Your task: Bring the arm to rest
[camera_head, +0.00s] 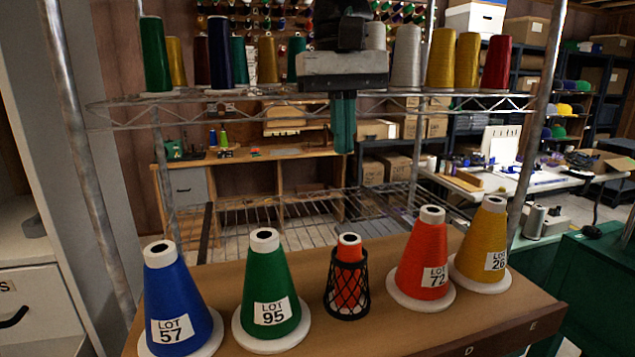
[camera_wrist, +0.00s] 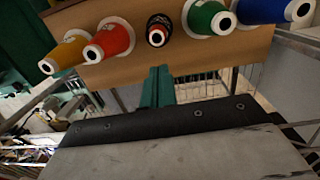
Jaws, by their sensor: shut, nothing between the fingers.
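My gripper (camera_head: 343,124) hangs pointing down above and behind the row of cones, with its green fingers together and nothing between them. In the wrist view its fingers (camera_wrist: 157,88) show closed in front of the board's edge. It touches none of the cones. My gripper's grey body and dark wrist overlap the wire shelf in the head view. The arm above the wrist is out of the picture.
On a brown board (camera_head: 410,326) stand blue (camera_head: 178,300), green (camera_head: 270,290), red-orange (camera_head: 424,258) and yellow (camera_head: 484,245) cones, and a small orange cone in black netting (camera_head: 347,279). A wire shelf (camera_head: 240,116) holds more spools near my gripper. Metal posts flank the board.

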